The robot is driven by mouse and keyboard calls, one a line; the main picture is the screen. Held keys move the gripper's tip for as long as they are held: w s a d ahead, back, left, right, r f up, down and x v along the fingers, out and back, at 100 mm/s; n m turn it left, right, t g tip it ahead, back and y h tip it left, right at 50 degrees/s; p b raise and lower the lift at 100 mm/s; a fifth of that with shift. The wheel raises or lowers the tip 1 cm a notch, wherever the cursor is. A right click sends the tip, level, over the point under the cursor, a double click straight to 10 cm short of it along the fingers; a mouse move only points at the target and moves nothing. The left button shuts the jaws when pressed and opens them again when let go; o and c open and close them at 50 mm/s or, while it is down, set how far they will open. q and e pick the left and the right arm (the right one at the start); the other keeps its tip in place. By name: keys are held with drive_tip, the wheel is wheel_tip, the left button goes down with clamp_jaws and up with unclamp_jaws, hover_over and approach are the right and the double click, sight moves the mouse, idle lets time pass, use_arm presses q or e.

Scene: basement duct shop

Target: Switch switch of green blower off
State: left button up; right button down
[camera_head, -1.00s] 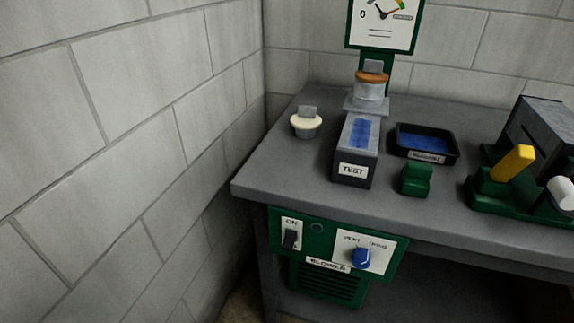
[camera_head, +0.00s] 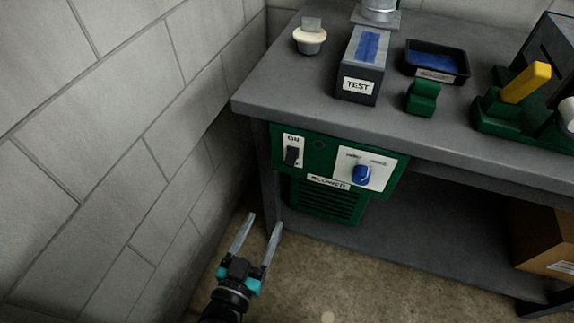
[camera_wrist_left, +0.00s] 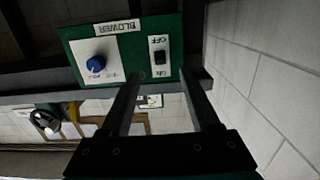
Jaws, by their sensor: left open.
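The green blower (camera_head: 322,206) hangs under the front edge of the grey bench. Its dark switch (camera_head: 291,156) sits on a white plate with ON printed above it. In the left wrist view the blower panel (camera_wrist_left: 140,42) is upside down, and the switch (camera_wrist_left: 160,57) lies between the words OFF and ON. I cannot tell clearly which way the switch is tipped. My left gripper (camera_head: 263,224) is open and empty, below and left of the switch, apart from the panel. In the left wrist view its two fingers (camera_wrist_left: 161,78) point toward the switch. My right gripper is not in view.
A blue knob (camera_head: 362,175) sits right of the switch on the same panel. The bench (camera_head: 300,90) carries a TEST block (camera_head: 361,78), a black tray (camera_head: 437,75) and green fixtures. A block wall (camera_head: 110,130) stands close on the left. A cardboard box (camera_head: 545,238) is under the bench.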

use_arm(q)
wheel_tip(320, 180, up, 2)
drive_tip(key=b, duration=0.4)
approach(289, 164)
drive_tip(key=shift+t, duration=0.3)
drive_tip(key=x, duration=0.7)
drive_tip(key=shift+w+f, duration=0.25)
drive_tip(key=shift+f, duration=0.05)
drive_tip(key=shift+x, duration=0.85)
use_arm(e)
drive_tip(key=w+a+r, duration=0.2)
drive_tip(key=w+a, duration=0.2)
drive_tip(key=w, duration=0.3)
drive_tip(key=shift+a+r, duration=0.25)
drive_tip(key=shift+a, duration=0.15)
use_arm(q)
clamp_jaws()
